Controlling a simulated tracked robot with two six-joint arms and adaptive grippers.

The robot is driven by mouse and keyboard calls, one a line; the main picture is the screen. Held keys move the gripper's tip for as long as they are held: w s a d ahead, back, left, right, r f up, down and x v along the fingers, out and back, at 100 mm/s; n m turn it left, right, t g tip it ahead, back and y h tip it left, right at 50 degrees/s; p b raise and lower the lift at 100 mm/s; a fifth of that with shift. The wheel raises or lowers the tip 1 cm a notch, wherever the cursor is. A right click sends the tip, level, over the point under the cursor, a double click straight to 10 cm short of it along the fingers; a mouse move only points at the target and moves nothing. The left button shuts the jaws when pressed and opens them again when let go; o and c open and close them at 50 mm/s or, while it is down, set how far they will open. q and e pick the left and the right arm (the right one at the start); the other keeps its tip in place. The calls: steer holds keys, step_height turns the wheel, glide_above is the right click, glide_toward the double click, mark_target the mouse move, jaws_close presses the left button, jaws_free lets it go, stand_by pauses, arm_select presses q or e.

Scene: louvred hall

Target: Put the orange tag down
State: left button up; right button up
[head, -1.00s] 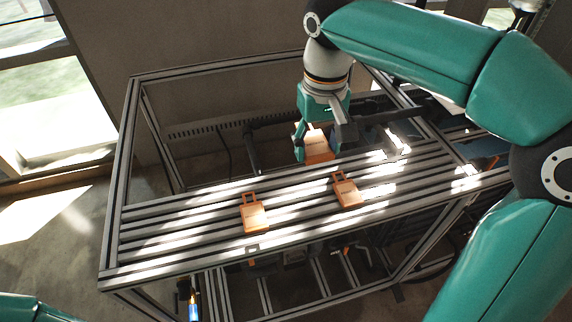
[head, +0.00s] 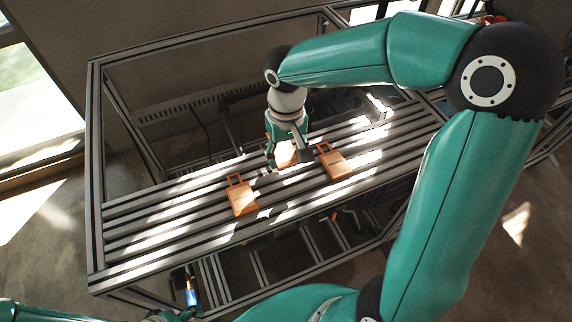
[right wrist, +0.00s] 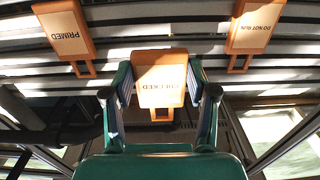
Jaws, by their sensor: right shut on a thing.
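My right gripper (head: 286,157) is shut on an orange tag (right wrist: 160,72) marked CHECKED. The held tag sits at the far side of the slatted top, level with the gap between two other orange tags. Contact with the slats cannot be told. One tag (head: 242,197) lies left of it and another (head: 334,161) right of it. In the right wrist view the loose tags read PRIMED (right wrist: 67,33) and DO NOT RUN (right wrist: 255,28), upside down. Of my left arm only teal parts show at the bottom left edge; its jaws cannot be made out.
The slatted metal top (head: 150,235) of an open frame has bare room to the left of the tags. Sunlight stripes cross it. A small blue-lit cylinder (head: 191,291) is below the front edge. The frame's far rail (head: 200,40) rises behind.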

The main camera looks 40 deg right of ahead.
mark_target(286, 174)
steer(key=shift+f, duration=2.75)
steer(key=o, duration=1)
step_height(286, 174, up, 11)
steer(key=shift+f, duration=0.1)
steer(key=shift+r, duration=0.65)
